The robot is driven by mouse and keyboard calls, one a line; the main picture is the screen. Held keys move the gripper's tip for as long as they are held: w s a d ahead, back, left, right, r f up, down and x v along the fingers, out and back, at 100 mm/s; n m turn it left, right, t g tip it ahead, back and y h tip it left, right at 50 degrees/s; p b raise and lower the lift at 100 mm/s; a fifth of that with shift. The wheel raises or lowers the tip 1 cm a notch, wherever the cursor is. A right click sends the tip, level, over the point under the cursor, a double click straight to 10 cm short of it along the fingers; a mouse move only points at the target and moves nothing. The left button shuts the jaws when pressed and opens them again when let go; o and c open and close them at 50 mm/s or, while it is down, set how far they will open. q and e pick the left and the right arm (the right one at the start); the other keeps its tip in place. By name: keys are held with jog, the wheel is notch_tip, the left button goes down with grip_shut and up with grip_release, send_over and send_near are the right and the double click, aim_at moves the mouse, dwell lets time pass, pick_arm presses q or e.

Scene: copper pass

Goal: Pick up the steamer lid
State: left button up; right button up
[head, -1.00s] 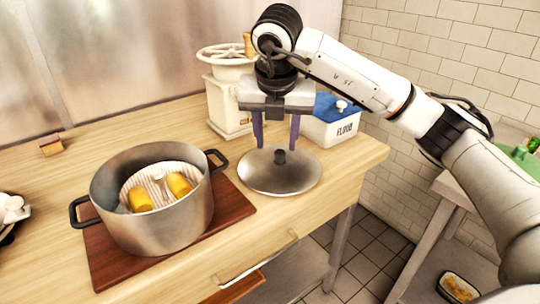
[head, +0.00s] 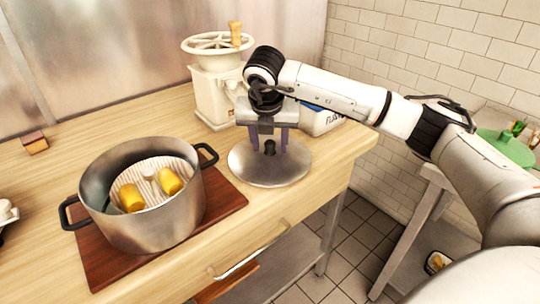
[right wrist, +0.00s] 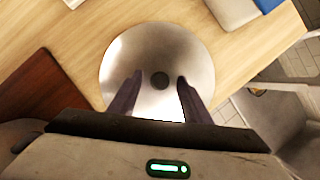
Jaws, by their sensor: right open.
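The steamer lid (head: 262,172) is a round, shallow metal disc with a small dark knob (head: 270,147). It lies on the wooden counter to the right of the pot. My right gripper (head: 268,148) is open above the lid, its two purple fingers pointing down on either side of the knob. In the right wrist view the lid (right wrist: 185,55) fills the middle, and its knob (right wrist: 160,79) shows between the open fingers, a little beyond the tips. I cannot tell whether the fingers touch the lid. My left gripper is out of view.
A large steel pot (head: 165,218) with a steamer insert and yellow pieces stands on a dark red board (head: 226,200). A cream grinder (head: 212,95) and a flour box (head: 322,122) stand behind the lid. The counter's edge is close on the right.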

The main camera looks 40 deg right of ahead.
grip_shut()
jog(key=shift+r, duration=0.1)
